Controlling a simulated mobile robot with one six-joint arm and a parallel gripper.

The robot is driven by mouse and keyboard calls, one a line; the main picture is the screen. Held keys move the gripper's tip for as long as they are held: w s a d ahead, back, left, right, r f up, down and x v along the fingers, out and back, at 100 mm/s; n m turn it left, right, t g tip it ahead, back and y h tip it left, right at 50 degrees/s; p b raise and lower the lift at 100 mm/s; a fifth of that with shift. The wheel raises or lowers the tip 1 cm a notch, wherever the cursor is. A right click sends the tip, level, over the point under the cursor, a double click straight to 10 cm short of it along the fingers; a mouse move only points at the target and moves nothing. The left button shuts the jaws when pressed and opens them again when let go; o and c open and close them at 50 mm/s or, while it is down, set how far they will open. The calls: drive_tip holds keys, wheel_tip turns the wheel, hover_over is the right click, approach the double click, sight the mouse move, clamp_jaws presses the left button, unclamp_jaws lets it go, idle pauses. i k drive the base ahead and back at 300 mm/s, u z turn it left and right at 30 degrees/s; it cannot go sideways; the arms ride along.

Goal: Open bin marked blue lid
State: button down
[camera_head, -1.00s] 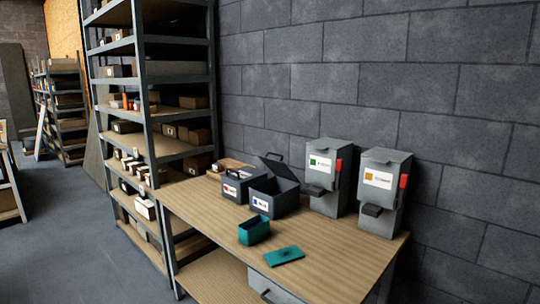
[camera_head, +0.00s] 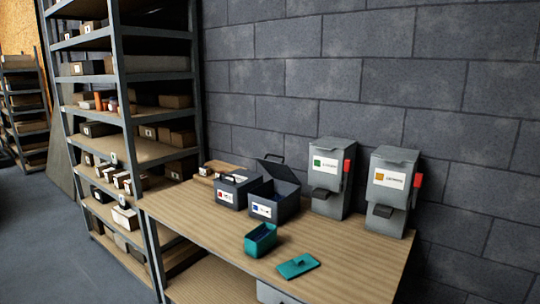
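The bin marked blue (camera_head: 274,206) stands on the wooden workbench (camera_head: 345,264) against the wall. Its white label has a blue mark. Its dark lid (camera_head: 279,171) is raised and leans back, so the bin is open at the top. A similar bin with a red mark (camera_head: 236,190) stands just to its left with its handled lid shut. My gripper is not in view.
A small teal box (camera_head: 261,239) stands open in front of the bins, with a flat teal lid (camera_head: 297,265) beside it. Two grey dispensers, one with a green mark (camera_head: 330,178) and one with an orange mark (camera_head: 390,190), stand at right. A loaded shelf rack (camera_head: 125,134) is at left.

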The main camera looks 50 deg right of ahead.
sight(281, 171)
drive_tip(key=z, duration=0.3)
drive_tip(key=i, duration=0.95)
drive_tip(key=u, duration=0.2)
